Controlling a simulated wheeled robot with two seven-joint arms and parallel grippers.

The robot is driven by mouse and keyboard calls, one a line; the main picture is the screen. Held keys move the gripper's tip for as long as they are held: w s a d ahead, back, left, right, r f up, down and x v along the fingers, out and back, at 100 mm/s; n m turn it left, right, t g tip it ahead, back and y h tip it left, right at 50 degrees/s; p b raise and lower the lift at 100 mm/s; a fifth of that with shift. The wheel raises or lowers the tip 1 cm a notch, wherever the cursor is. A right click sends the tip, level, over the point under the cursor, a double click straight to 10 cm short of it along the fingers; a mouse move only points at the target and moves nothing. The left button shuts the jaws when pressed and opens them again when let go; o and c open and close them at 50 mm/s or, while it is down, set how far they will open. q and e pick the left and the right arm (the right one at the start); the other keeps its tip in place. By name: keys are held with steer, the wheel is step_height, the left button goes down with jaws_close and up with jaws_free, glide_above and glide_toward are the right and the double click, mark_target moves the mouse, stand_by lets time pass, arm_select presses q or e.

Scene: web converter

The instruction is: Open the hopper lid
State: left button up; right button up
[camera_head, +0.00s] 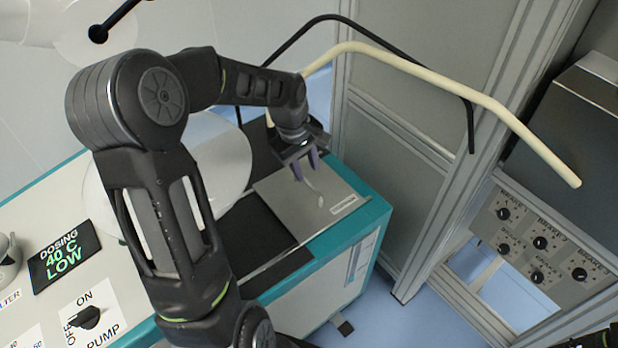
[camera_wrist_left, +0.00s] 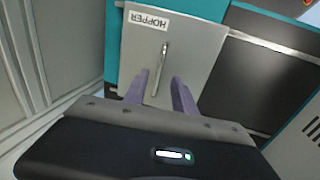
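The hopper lid (camera_head: 335,192) is a grey square plate with a label, set in the teal-edged machine top, and it lies flat and closed. It also shows in the left wrist view (camera_wrist_left: 195,45), with the label reading HOPPER. A slim metal handle (camera_wrist_left: 160,68) stands on the lid; in the head view the handle (camera_head: 318,196) is partly hidden by my fingers. My left gripper (camera_head: 306,170) is above the lid beside the handle. Its two purple fingers are apart, with the handle's end roughly between them in the wrist view (camera_wrist_left: 161,88). Contact cannot be told.
A black panel (camera_head: 245,232) adjoins the lid. A dosing display (camera_head: 64,256) and pump switch (camera_head: 88,318) sit on the machine top at left. A cream bent tube (camera_head: 450,90) and a grey frame (camera_head: 410,190) stand to the right, near my left gripper.

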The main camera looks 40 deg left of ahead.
mark_target(310, 184)
arm_select(q)
steer(key=f, duration=0.2)
steer(key=w+f, duration=0.1)
steer(key=f, duration=0.2)
steer(key=shift+d+f+p, duration=0.15)
steer(key=shift+f+p, duration=0.05)
steer(key=shift+p, duration=0.1)
jaws_close()
stand_by(1.1)
